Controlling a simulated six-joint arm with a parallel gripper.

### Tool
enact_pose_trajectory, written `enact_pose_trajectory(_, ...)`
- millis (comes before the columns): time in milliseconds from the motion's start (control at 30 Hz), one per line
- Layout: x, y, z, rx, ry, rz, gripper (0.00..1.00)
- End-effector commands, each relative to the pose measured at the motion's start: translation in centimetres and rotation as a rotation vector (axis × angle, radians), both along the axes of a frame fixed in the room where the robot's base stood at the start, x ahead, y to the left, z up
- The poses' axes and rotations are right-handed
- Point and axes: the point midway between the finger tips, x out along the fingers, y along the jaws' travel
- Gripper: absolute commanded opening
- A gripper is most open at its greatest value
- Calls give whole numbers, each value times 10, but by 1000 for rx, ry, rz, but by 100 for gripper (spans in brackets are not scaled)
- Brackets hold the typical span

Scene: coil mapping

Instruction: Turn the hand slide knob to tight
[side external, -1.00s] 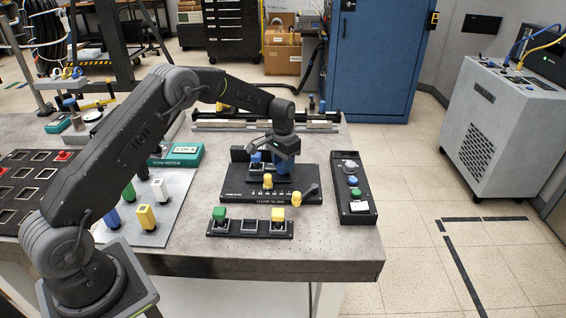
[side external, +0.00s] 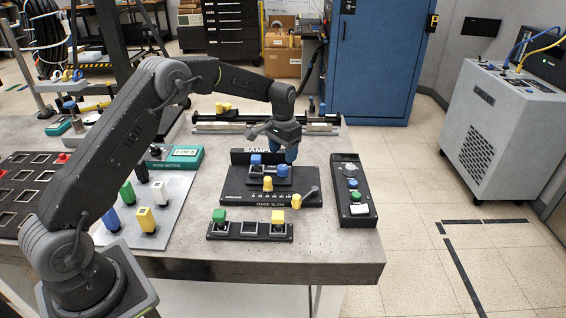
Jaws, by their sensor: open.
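The hand slide (side external: 243,197) is a black base with a raised back plate, lettering on its front and a row of small marks on top. A yellow knob (side external: 268,183) stands near its middle. A second yellow knob (side external: 296,201) sits at its front right, beside a short dark lever (side external: 310,191). I cannot tell which knob sets tightness, or its setting. Blue blocks (side external: 256,160) sit on the slide's dark carriage. My gripper (side external: 290,154), with blue fingertips, is open and empty above the back right of the slide, apart from both yellow knobs.
A black strip (side external: 249,229) with green and yellow blocks lies in front of the slide. A black control box (side external: 353,190) with buttons stands to its right. A grey plate (side external: 170,226) with coloured posts and a green meter (side external: 184,157) are left. The table's front right is bare.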

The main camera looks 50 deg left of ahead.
Motion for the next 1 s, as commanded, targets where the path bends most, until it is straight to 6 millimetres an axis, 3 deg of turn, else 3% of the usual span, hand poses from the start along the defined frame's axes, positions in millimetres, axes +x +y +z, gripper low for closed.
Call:
enact_pose_trajectory(200, 0, 0, 50, 1, -3, 0, 60)
enact_pose_trajectory(400, 0, 0, 77, 0, 0, -1, 60)
enact_pose_trajectory(867, -1, 0, 86, 0, 1, -1, 60)
enact_pose_trajectory(1000, -8, -6, 102, 4, -18, -1, 60)
